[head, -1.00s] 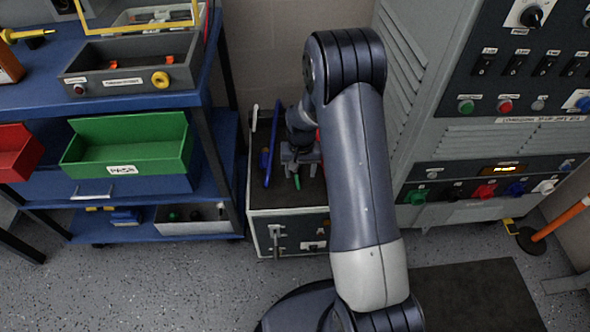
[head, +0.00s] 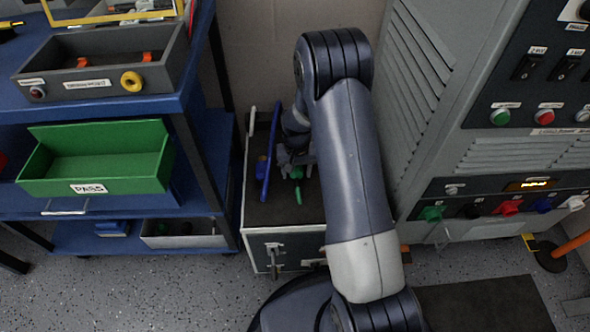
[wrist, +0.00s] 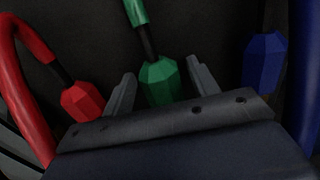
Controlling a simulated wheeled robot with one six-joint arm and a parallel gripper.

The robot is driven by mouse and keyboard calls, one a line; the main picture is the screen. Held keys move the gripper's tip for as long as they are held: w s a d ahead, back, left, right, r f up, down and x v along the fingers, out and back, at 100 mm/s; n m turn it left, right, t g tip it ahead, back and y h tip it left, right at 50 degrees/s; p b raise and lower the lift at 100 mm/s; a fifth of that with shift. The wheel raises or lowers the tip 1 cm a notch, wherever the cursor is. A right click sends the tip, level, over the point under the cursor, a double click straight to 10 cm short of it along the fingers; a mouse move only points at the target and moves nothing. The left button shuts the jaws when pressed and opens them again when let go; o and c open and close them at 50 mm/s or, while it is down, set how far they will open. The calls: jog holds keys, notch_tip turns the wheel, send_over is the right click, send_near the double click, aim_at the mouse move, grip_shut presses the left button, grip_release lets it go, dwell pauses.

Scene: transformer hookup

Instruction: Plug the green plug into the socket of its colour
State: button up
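The green plug (wrist: 160,84) is a faceted green body with a dark neck and green cable. In the wrist view it lies between the two fingers of my gripper (wrist: 161,72), which is open with a narrow gap on each side. In the head view my gripper (head: 294,160) is low over the cart top, with the green plug (head: 297,172) partly hidden beneath it. The green socket (head: 432,213) is at the left end of a socket row on the grey cabinet, right of my arm.
A red plug (wrist: 82,101) lies left of the gripper and a blue plug (wrist: 264,62) right of it. Black, red (head: 507,207), blue and white sockets continue the row. The cart (head: 262,212) stands between the blue shelf bench (head: 190,100) and the cabinet.

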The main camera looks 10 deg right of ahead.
aim_at(296, 169)
jog(key=c, duration=0.8)
jog(key=shift+r+p, duration=2.05)
jog(key=shift+r, duration=1)
